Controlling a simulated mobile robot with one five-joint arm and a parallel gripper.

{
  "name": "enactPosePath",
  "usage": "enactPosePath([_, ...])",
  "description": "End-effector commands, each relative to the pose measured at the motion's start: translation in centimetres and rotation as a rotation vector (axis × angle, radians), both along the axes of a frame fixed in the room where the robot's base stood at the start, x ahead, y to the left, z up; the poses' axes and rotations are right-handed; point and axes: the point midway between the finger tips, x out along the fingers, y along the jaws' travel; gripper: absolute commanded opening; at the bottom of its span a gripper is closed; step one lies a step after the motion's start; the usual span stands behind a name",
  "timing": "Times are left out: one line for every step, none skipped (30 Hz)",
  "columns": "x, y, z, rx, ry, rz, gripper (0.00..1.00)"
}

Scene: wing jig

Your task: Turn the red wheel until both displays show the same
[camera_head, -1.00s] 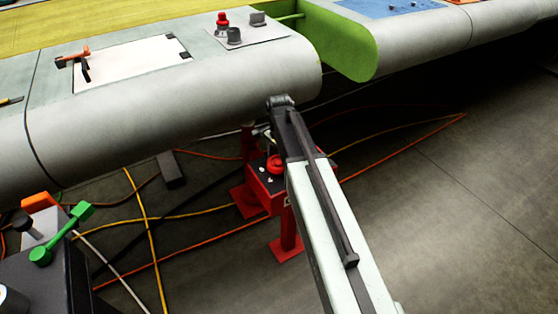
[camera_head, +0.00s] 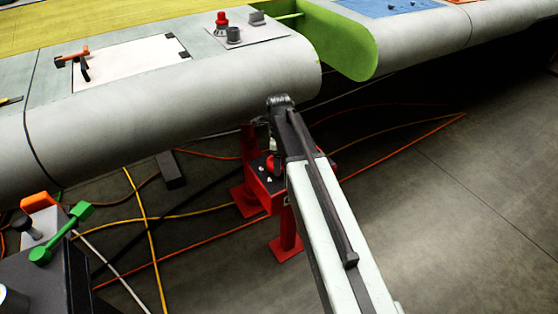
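A red stand (camera_head: 287,243) with a box-shaped top stands on the floor under the edge of the grey wing. A small round red part (camera_head: 270,163), which looks like the red wheel, sits on top of the box and is mostly hidden by my arm and gripper. My gripper (camera_head: 274,149) hangs from the end of my arm, right over or at this red part. Its fingers are small and partly hidden, so I cannot tell whether they touch the wheel or are open. I cannot make out either display.
The rounded wing edge (camera_head: 230,98) runs close behind and above my arm. A green rib (camera_head: 345,45) is at its right. Orange and yellow cables (camera_head: 152,235) cross the floor. A dark box with a green handle (camera_head: 62,234) is at lower left. The floor at right is clear.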

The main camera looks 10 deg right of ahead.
Motion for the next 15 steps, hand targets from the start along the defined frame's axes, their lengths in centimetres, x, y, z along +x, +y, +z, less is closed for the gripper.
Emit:
enactPosePath([0.01,-0.29,0.01,-0.006,0.000,-0.017,0.36])
enactPosePath([0.00,-0.29,0.01,-0.006,0.000,-0.025,0.36])
enactPosePath([0.00,-0.29,0.01,-0.006,0.000,-0.034,0.36])
enactPosePath([0.00,-0.29,0.01,-0.006,0.000,-0.041,0.36])
enactPosePath([0.00,-0.29,0.01,-0.006,0.000,-0.046,0.36])
enactPosePath([0.00,-0.30,0.01,-0.006,0.000,-0.051,0.36])
enactPosePath([0.00,-0.30,0.01,-0.006,0.000,-0.054,0.36])
enactPosePath([0.00,-0.30,0.01,-0.006,0.000,-0.057,0.36])
enactPosePath([0.00,-0.30,0.01,-0.006,0.000,-0.059,0.36])
enactPosePath([0.00,-0.31,0.01,-0.007,-0.001,-0.061,0.36])
enactPosePath([0.00,-0.31,0.01,-0.007,-0.001,-0.062,0.36])
enactPosePath([0.00,-0.31,0.01,-0.007,-0.001,-0.062,0.36])
enactPosePath([0.00,-0.31,0.01,-0.007,-0.001,-0.063,0.36])
enactPosePath([0.00,-0.31,0.01,-0.007,-0.001,-0.063,0.36])
enactPosePath([0.00,-0.31,0.01,-0.007,-0.001,-0.063,0.36])
